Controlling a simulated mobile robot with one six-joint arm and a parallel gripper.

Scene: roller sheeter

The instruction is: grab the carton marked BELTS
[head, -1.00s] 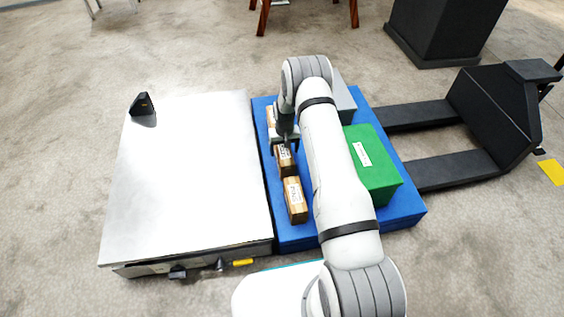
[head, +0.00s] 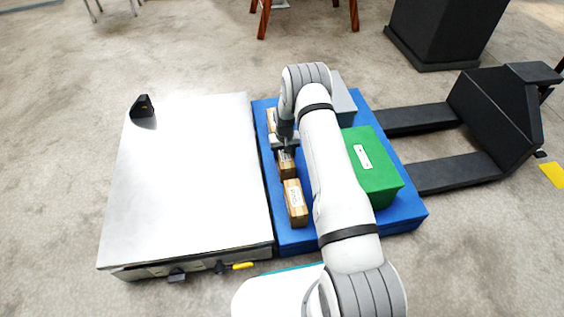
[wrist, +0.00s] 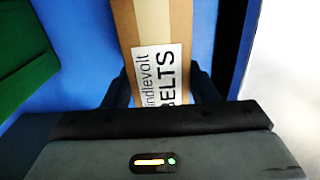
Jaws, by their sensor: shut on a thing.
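The BELTS carton (wrist: 150,25) is a brown box with a lighter tape band and a white label; BELTS reads on it in the wrist view. It also shows in the head view, as a small brown box (head: 287,170) in the row on the blue platform (head: 298,236). My gripper (head: 287,151) is over its far part, pointing down. In the wrist view my gripper (wrist: 163,92) has a dark finger on each side of the carton and is shut on it. The gripper body hides part of the label. I cannot tell any gap beneath the carton.
Another brown carton (head: 295,203) stands nearer, and one (head: 271,118) farther back. A green box (head: 372,170) and a grey box (head: 343,104) sit to the right. A flat metal-topped machine (head: 190,175) stands left. A black pallet truck (head: 490,125) is right.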

